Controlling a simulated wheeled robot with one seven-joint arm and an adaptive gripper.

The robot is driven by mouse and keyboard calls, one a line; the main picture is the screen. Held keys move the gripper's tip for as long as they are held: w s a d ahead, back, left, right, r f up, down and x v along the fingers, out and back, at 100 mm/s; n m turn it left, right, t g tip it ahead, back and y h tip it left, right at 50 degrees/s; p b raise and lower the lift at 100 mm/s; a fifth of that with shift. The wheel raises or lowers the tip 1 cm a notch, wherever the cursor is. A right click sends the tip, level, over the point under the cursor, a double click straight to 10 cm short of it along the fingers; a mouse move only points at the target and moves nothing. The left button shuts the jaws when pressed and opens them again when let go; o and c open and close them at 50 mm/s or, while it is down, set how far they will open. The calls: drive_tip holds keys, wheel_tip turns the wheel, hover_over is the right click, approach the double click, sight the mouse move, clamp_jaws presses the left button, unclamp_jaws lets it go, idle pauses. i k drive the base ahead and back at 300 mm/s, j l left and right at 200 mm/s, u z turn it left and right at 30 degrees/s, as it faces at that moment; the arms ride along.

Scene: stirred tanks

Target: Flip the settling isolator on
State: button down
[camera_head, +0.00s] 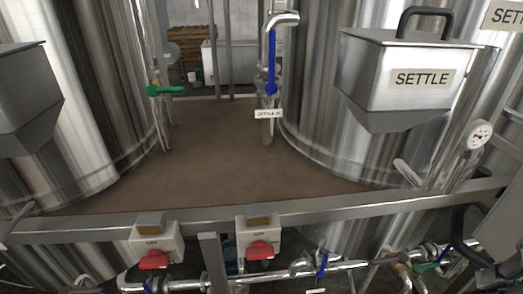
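Two pale isolator boxes with red handles hang on the grey metal rail: a left box (158,243) and a right box (259,239). Each has a dull yellow top part and small lettering that is too small to read, so I cannot tell which is the settling one. The left red handle (153,260) and the right red handle (261,250) both appear to lie roughly crosswise. The tank at right carries a steel hopper (398,78) marked SETTLE; the right box is the nearer one to it. I cannot make out my gripper in this view.
The grey rail (345,206) runs across the front. Pipes with a blue valve handle (322,264) lie below it. A steel pipe with a long blue lever (271,62) stands behind, and a green valve handle (164,90) is at left. An unclear dark curved shape is at lower right.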

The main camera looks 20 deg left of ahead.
sight(260, 250)
drive_tip(key=j+u, duration=0.15)
drive_tip(key=u, duration=0.25)
drive_tip(key=i+j+u, duration=0.15)
drive_tip(key=u, duration=0.25)
drive_tip(key=i, duration=0.2)
drive_tip(key=k, duration=0.4)
